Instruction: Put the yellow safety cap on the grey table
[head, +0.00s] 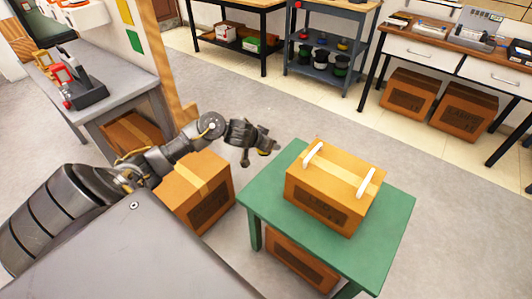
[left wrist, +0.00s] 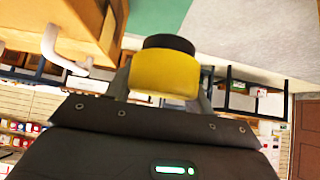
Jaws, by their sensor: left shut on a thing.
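The yellow safety cap (left wrist: 162,73), with a black part at its far end, sits between the fingers of my left gripper in the left wrist view. My left gripper (head: 262,152) is shut on it and is held in the air left of the green table (head: 390,232). The grey table (head: 120,76) stands at the upper left of the head view, behind and left of my left arm. My right gripper is not in view.
A cardboard box with white handles (head: 335,185) stands on the green table, close to the gripper. Another box (head: 195,195) is under my left forearm. A black holder with red parts (head: 82,90) takes up part of the grey table; its near end is bare.

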